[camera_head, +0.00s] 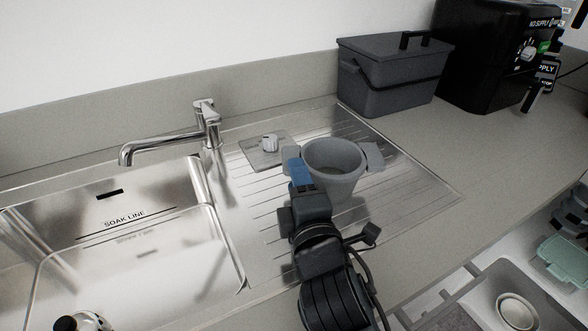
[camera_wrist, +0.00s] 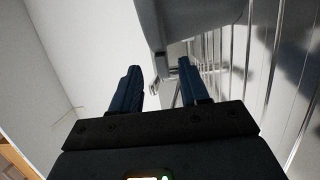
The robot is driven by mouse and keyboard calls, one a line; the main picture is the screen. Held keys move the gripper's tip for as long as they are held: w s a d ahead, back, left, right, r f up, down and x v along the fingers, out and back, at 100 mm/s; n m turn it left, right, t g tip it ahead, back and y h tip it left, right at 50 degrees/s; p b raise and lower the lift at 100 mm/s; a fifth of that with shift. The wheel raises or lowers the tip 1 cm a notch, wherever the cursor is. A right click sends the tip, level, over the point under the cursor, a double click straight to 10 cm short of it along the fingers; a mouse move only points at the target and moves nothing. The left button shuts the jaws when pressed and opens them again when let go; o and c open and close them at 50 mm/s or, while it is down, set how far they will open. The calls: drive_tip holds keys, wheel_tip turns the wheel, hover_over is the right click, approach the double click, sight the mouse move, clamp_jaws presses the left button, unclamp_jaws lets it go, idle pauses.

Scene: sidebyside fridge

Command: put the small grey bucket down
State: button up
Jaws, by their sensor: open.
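The small grey bucket (camera_head: 343,184) is upright over the ribbed metal drainboard and seems to rest on it. It has a tab on each side of its rim, and its inside looks empty. My gripper (camera_head: 297,168) is at the bucket's left side, close to the left tab. In the wrist view, the bucket (camera_wrist: 190,18) fills the top centre, and my gripper (camera_wrist: 158,76) has its two blue fingers spread apart. A small part of the bucket's tab shows near the gap between the fingertips. My arm hides the bucket's lower left in the head view.
A steel sink (camera_head: 130,235) with a tap (camera_head: 205,125) lies left. A small plate with a white knob (camera_head: 268,146) is behind the bucket. A dark grey lidded box (camera_head: 390,80) and a black machine (camera_head: 490,60) stand at the back right. Counter at right is clear.

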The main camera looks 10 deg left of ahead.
drive_tip(key=v, duration=0.7)
drive_tip(key=shift+s+d+b, duration=0.1)
drive_tip(key=shift+s+b, duration=0.25)
drive_tip(key=shift+s, duration=0.05)
